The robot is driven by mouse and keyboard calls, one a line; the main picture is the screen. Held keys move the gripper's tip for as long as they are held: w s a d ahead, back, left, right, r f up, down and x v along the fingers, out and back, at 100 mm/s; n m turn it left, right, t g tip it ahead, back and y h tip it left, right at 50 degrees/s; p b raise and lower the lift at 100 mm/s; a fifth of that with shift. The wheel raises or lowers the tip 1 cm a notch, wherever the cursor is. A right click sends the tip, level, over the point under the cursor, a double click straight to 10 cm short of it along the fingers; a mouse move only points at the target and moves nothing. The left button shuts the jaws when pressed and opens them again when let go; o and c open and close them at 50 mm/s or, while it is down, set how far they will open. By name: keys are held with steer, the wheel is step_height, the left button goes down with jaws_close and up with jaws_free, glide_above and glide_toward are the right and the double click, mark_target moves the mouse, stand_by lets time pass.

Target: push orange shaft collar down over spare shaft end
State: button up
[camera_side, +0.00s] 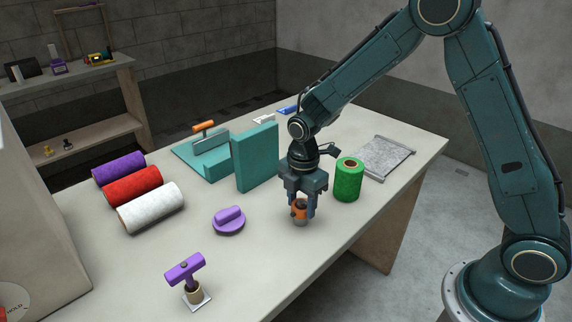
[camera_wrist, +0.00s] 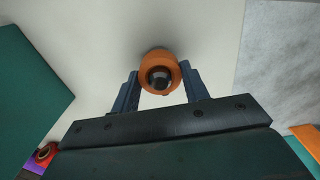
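The orange shaft collar (camera_side: 300,209) is between the fingers of my gripper (camera_side: 302,211), low over the table. In the wrist view the orange collar (camera_wrist: 149,86) appears as a ring, with both fingertips (camera_wrist: 160,85) close against its sides. A dark, shiny shaft end (camera_wrist: 160,76) shows inside the ring. In the side view a short grey-brown stub (camera_side: 300,221) shows just under the collar, close to the table. The collar looks level and around the shaft; how far down it sits is hard to tell because the fingers partly hide it.
A green roll (camera_side: 348,182) stands close to the right of my gripper. A tall teal block (camera_side: 256,158) stands behind left. A purple knob (camera_side: 229,221) and a purple T-handle (camera_side: 186,269) are to the left. Grey felt (camera_side: 385,157) lies behind right. The front table area is clear.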

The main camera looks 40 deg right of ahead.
steer(key=o, duration=0.4)
steer(key=shift+r, duration=0.1)
step_height(320, 180, up, 14)
steer(key=shift+f, duration=0.2)
stand_by(0.4)
steer(key=shift+r, duration=0.1)
stand_by(0.6)
steer(key=s+d+r+m+t, duration=0.3)
steer(key=s+r+m, duration=0.6)
steer(key=s, duration=0.3)
steer(key=s+d+m+t, duration=0.2)
steer(key=s+m, duration=0.7)
steer(key=s, duration=0.3)
steer(key=shift+t, duration=0.3)
